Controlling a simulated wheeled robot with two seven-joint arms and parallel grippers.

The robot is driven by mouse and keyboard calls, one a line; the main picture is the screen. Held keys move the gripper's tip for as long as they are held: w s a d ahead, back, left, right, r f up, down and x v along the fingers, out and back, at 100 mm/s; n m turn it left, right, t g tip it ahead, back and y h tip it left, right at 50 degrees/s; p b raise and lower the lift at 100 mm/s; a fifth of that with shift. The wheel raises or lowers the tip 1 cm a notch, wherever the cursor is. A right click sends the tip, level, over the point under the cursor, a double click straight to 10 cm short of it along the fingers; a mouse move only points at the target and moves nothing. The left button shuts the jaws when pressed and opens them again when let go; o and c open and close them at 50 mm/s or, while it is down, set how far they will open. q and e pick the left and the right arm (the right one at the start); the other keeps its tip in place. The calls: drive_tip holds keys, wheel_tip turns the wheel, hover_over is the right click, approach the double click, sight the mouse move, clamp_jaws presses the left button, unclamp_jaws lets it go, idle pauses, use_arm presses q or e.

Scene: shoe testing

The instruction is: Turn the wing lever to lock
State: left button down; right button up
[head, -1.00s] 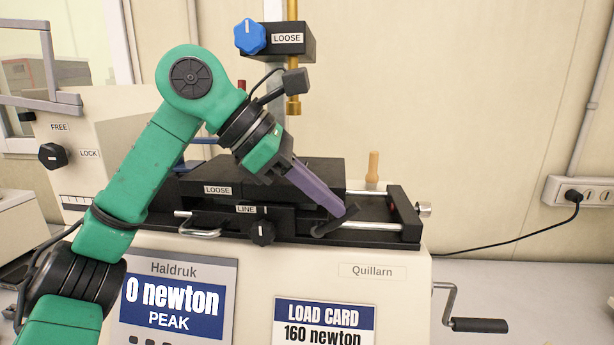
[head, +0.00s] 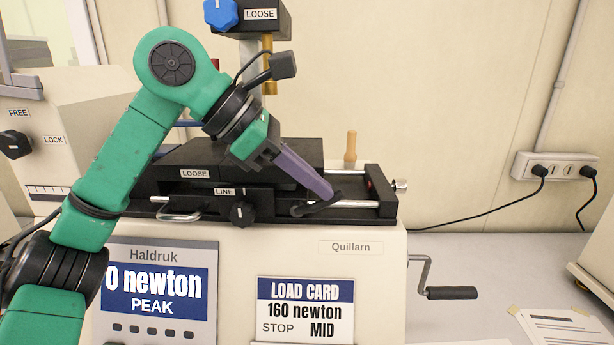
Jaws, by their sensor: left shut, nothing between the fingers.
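A black lever (head: 306,209) lies at a slant on the front of the black slide of the Quillarn machine, its outer end towards the upper right. My left gripper (head: 327,194) is shut and empty, its purple fingers pointing down to the right. Their tips are at the lever's outer part and partly cover it; I cannot tell whether they touch. The black block behind carries a sign (head: 194,173) reading LOOSE. A black knob (head: 241,214) sits below the LINE label (head: 224,191), left of the lever. My right gripper is not in view.
A blue knob (head: 220,13) sits beside another LOOSE sign (head: 260,14) above. A black knob (head: 15,144) with FREE and LOCK labels is at far left. A crank (head: 450,292) sticks out right of the machine. The load card (head: 305,307) reads 160 newton, STOP MID.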

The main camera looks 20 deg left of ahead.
sight(337, 199)
use_arm(q)
drive_tip(key=shift+s+d+x, duration=0.15)
drive_tip(key=shift+x, duration=0.75)
drive_tip(key=shift+s+d+x, duration=0.1)
drive_tip(key=shift+s+x, duration=0.05)
drive_tip(key=shift+x, duration=0.8)
drive_tip(key=shift+b, duration=0.3)
drive_tip(key=shift+r, duration=0.15)
